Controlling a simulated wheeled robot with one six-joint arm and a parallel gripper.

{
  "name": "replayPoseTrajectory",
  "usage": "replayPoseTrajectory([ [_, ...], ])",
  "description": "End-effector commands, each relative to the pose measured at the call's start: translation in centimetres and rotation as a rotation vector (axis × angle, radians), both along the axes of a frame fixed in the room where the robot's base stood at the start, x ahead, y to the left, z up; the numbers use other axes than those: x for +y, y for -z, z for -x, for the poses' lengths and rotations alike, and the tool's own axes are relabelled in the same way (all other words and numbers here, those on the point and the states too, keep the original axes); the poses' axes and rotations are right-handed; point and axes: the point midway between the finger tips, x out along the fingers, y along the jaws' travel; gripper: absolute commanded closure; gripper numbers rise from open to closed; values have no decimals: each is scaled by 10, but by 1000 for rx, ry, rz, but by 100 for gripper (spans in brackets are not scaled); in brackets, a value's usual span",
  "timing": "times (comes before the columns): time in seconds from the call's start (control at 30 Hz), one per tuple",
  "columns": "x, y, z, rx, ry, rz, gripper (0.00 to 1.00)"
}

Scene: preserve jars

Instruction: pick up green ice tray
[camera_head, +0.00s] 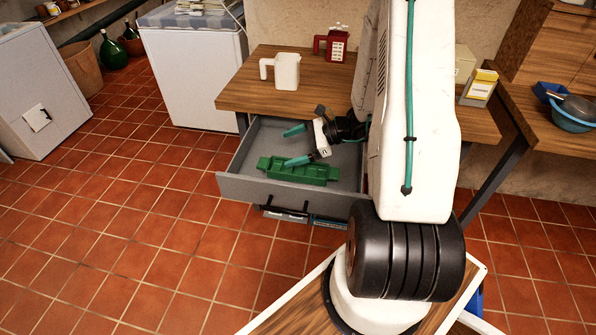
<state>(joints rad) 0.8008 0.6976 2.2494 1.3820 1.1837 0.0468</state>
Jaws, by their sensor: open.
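The green ice tray (300,170) lies inside the open grey drawer (270,189) under the wooden table, close to the drawer's front wall. My gripper (290,146) is open and empty, with its two teal-tipped fingers pointing left. It is over the drawer, and its lower finger appears just above or beside the tray's back edge. I cannot tell whether that finger touches the tray. My arm hides the right part of the drawer.
On the wooden table (240,95) stand a white pitcher (286,72), a red container (333,45) and a yellow-and-white box (480,88). A blue bowl (571,114) sits on the right counter. The tiled floor (120,215) at left is clear.

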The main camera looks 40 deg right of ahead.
Motion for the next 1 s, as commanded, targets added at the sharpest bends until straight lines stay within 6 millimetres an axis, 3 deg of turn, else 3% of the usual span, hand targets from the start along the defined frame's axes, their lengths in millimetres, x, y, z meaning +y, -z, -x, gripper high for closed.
replayPoseTrajectory([
  [0.03, -13, 21, 3, 26, 73, -38, 7],
  [0.1, -27, 41, 5, 51, 154, -73, 7],
  [0.3, -45, 71, 8, 86, 270, -122, 7],
  [1.0, 1, 106, -42, 88, 278, -124, 7],
])
